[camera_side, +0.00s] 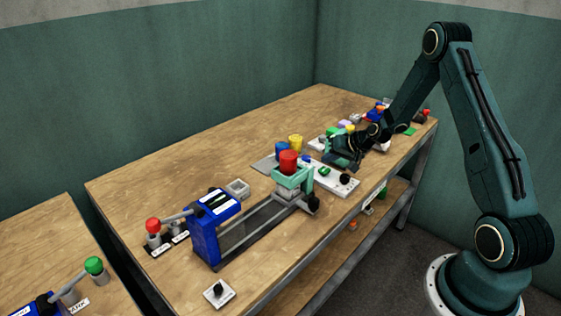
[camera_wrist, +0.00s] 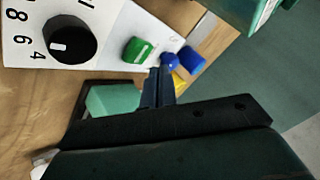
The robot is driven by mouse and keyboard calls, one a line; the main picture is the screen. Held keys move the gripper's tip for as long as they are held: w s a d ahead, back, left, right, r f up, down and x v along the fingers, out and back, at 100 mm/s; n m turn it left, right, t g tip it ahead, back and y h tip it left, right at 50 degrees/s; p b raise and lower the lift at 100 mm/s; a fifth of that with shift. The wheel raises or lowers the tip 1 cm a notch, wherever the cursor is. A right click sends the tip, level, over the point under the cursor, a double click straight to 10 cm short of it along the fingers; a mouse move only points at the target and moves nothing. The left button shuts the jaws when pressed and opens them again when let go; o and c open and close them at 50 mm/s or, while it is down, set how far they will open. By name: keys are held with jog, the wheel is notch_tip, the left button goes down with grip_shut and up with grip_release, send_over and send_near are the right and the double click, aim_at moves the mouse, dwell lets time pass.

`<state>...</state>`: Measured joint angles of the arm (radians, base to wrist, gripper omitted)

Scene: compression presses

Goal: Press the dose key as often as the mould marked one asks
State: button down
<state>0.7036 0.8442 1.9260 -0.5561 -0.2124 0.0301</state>
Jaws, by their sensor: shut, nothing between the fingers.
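A white control panel (camera_side: 333,176) lies on the bench, with a black dial (camera_side: 345,179), a green key (camera_side: 323,170) and a small blue button (camera_side: 306,158). In the wrist view the green key (camera_wrist: 138,50) bears a white bar, and the round blue button (camera_wrist: 169,61) is beside it. I cannot tell from any lettering which is the dose key. My gripper (camera_side: 333,160) is low behind the panel in the side view. Its fingers (camera_wrist: 160,72) are shut and empty, and appear close to the blue button in the wrist view; contact cannot be told. No mould marked one is legible.
Coloured items crowd the far end.

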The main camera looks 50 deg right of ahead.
aim_at(327, 171)
jog(key=shift+r, duration=2)
jog(key=shift+r, duration=0.1)
jog(key=shift+a+r, duration=0.25)
jog(key=s+a+r+n+g, duration=0.1)
jog(key=s+a+r+n, duration=0.25)
jog(key=a+r, duration=0.5)
jog(key=s+a+r+n+g, duration=0.1)
jog(key=s+a+r+n, duration=0.1)
jog(key=s+a+r, duration=0.65)
jog(key=s, duration=0.5)
jog(key=s+a+r+n+g, duration=0.1)
jog(key=s+a+r, duration=0.2)
jog(key=s, duration=0.4)
jog(key=s+a+r+n+h, duration=0.1)
jog(key=s+a+r, duration=0.1)
jog(key=s, duration=0.5)
jog(key=shift+s+a+r+g, duration=0.25)
jog(key=shift+a+r+g, duration=0.1)
jog(key=shift+a, duration=0.4)
